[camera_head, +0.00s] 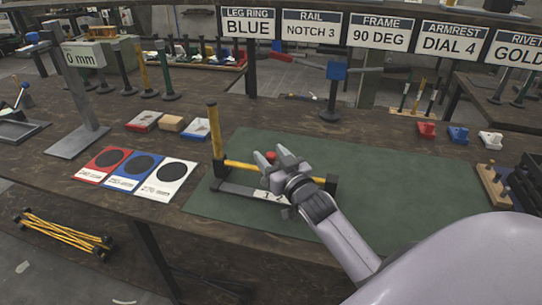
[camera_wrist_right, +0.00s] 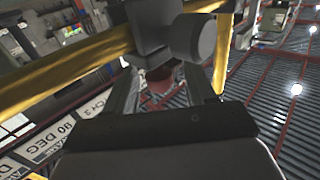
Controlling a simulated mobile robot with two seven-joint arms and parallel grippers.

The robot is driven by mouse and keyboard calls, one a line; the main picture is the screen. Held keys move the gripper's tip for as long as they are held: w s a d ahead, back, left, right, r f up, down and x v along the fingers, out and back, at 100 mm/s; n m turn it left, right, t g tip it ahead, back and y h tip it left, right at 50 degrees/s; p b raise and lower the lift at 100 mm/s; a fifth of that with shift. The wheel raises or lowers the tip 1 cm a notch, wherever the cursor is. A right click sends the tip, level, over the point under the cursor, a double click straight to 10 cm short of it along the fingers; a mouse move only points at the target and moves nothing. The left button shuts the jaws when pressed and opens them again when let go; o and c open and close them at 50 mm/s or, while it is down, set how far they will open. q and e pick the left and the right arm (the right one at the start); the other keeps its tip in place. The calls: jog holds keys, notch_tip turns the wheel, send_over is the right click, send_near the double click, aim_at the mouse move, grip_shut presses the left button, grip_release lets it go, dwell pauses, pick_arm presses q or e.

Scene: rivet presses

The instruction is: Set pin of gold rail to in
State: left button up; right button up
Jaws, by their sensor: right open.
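The gold rail (camera_head: 239,166) is a yellow bar above the green mat, between a yellow upright post (camera_head: 215,132) and my right gripper. In the right wrist view the gold rail (camera_wrist_right: 75,62) crosses the upper left and runs into a dark block with a round dark knob (camera_wrist_right: 193,38). A small red part (camera_head: 271,155), perhaps the pin's head, shows by the fingertips of my right gripper (camera_head: 272,159). In the wrist view it is a dull red piece (camera_wrist_right: 160,80) between the open fingers. Whether they touch it, and the pin's position, I cannot tell. My left gripper is out of view.
A black stand with a white numbered label (camera_head: 270,197) lies below the rail on the green mat (camera_head: 400,187). Red, blue and white cards (camera_head: 163,191) lie to the left. The mat's right part is mostly clear.

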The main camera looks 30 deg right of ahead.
aim_at(274, 160)
jog(key=shift+s+a, duration=0.2)
jog(key=shift+s, duration=1.5)
jog(key=shift+s+a, duration=0.15)
jog(key=shift+s, duration=1.55)
jog(key=shift+s+f, duration=0.1)
